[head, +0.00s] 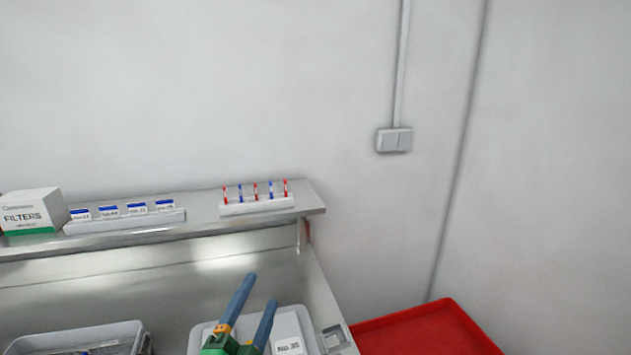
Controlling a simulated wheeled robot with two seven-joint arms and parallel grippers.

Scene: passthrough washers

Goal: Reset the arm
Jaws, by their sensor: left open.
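My left gripper (256,308) shows at the bottom of the head view, with two blue fingers on green and orange mounts. Its fingers are spread apart and nothing is visible between them. It is over a light tray (196,336) on the metal worktop. A white piece labelled "No.35" (289,330) is in that tray, just right of the fingers. The rest of the left arm is below the frame. My right gripper is not in view.
A metal shelf (206,214) holds a FILTERS box (33,211), a rack of blue-topped cards (125,225) and a rack of red and blue tubes (256,206). A grey bin (130,331) stands at lower left. A red tray (428,332) is at lower right. A wall switch (394,140) is above.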

